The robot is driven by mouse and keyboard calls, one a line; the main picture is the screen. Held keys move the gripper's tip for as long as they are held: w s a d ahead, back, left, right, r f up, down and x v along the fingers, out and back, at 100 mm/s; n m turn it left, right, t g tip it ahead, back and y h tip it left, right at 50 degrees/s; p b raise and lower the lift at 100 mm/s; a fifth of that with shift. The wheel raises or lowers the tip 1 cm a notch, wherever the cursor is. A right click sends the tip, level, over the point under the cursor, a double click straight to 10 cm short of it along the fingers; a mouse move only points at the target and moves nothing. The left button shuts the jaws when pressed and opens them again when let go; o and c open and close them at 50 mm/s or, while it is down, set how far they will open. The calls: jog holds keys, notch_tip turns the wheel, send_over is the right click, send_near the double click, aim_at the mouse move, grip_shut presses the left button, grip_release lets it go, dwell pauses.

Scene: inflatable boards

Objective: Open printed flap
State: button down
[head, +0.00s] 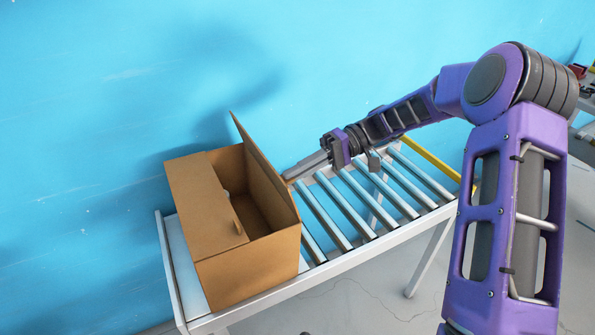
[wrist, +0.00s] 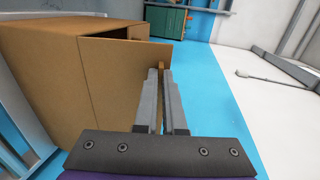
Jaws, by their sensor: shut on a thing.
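A brown cardboard box (head: 245,275) sits on the left end of a roller conveyor. Its right flap (head: 262,165) stands raised and nearly upright, leaning a little. Its left flap (head: 200,205) lies flat over the left part of the box, with a small tab at its inner edge. The dark inside shows between the two flaps. No print is visible on either flap. My gripper (head: 288,178) reaches in from the right at the raised flap's outer side. In the wrist view my gripper (wrist: 160,72) is shut on a small brown tab of the raised flap (wrist: 115,70).
The conveyor's metal rollers (head: 355,205) lie bare to the right of the box. A blue wall (head: 90,90) stands behind. A yellow bar (head: 425,162) runs along the conveyor's far right side. A green container (wrist: 165,20) stands in the wrist view's background.

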jog(key=shift+d+f, duration=0.15)
jog(key=shift+f, duration=0.3)
jog(key=c, duration=1.3)
grip_release()
jog(key=shift+r, duration=0.2)
jog(key=p+v, duration=0.1)
jog(key=v, duration=0.5)
jog(key=p+v, duration=0.1)
jog(key=v, duration=0.6)
jog(key=f+p+v, duration=0.1)
jog(key=v, duration=0.5)
jog(key=shift+w+d+p, duration=0.35)
jog(key=shift+w+d, duration=0.05)
jog(key=shift+w, duration=0.05)
jog(key=shift+w+d, duration=0.1)
